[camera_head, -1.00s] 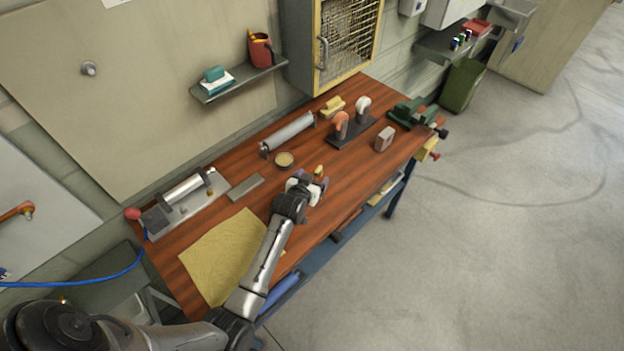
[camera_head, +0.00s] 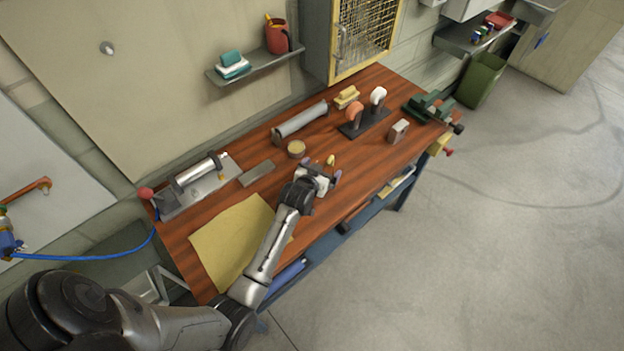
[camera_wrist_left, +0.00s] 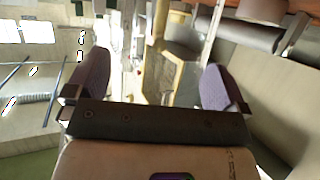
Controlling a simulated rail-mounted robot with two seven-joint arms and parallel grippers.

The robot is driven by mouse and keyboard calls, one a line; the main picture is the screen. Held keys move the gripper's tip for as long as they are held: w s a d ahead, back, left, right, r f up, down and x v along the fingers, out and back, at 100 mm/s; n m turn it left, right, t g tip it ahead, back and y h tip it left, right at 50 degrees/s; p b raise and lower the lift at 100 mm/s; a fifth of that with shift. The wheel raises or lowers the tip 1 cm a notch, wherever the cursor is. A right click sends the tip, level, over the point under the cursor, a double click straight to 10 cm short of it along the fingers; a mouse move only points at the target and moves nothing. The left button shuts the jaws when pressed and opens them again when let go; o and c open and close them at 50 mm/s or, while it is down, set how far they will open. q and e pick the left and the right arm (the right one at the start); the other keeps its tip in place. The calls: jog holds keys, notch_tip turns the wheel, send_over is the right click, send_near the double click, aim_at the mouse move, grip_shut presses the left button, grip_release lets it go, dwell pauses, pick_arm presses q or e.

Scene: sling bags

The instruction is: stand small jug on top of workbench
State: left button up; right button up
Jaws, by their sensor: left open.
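The workbench (camera_head: 365,165) has a reddish-brown wooden top and runs along the wall. My left gripper (camera_head: 323,167) is over the middle of the bench top, its fingers pointing toward the back right. Its purple fingertips stand apart in the left wrist view (camera_wrist_left: 155,88), with nothing gripped between them. A small yellow object (camera_head: 331,160) shows right by the fingertips in the head view; it is too small to tell whether it is the jug. I cannot make out a jug for certain. My right gripper is not in view.
A yellow cloth (camera_head: 228,240), a grey block (camera_head: 257,173), a round tin (camera_head: 296,149) and a grey cylinder (camera_head: 300,122) lie left of and behind the gripper. A red mug (camera_head: 277,38) sits on the wall shelf.

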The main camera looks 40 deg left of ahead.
pick_arm(q)
jog(key=s+d+m+g+h, duration=0.1)
jog(key=s+d+g, duration=0.2)
jog(key=s, duration=0.9)
jog(key=s+d+m+g+h, duration=0.1)
jog(key=s+d, duration=0.5)
jog(key=s, duration=0.6)
jog(key=s+d+m+g+h, duration=0.2)
jog(key=s+d+g, duration=0.3)
jog(key=s, duration=0.7)
jog(key=shift+d+m+p, duration=0.3)
jog(key=shift+m+p, duration=0.1)
jog(key=shift+m, duration=0.3)
